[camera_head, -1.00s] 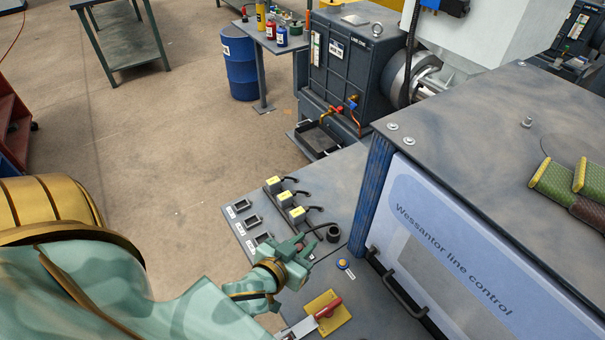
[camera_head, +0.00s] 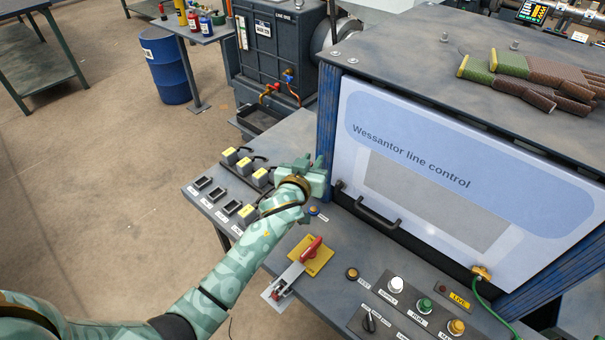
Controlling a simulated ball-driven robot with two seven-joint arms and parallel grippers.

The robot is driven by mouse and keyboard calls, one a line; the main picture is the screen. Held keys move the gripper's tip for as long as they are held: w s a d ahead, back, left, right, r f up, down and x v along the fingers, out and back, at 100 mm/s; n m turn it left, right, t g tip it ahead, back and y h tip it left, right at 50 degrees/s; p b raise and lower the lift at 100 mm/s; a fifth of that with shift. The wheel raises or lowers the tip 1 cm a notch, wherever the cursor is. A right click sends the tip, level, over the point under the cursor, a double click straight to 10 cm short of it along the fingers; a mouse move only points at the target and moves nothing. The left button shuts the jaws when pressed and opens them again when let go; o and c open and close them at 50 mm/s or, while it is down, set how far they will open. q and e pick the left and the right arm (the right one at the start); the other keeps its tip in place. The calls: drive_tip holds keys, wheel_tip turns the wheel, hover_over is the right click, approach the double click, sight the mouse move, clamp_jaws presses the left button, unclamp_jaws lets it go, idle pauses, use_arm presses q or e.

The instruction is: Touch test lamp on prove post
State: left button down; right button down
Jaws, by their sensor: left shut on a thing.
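My left gripper (camera_head: 312,172) is over the grey bench by the left corner of the control cabinet. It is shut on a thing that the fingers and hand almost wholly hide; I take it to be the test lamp. No part of the lamp shows clearly. A small blue post with an orange top (camera_head: 314,211) stands on the bench just below the hand in the picture. It looks like the prove post, but its label is too small to read. The gripper appears apart from it. My right gripper is not in view.
The Wessantor line control cabinet (camera_head: 432,215) rises right of the hand, with a black handle (camera_head: 378,218). A red-handled switch on a yellow plate (camera_head: 311,254) is in front. Yellow-tagged plugs (camera_head: 245,166) and sockets (camera_head: 217,193) lie left. Gloves (camera_head: 530,78) lie on the cabinet.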

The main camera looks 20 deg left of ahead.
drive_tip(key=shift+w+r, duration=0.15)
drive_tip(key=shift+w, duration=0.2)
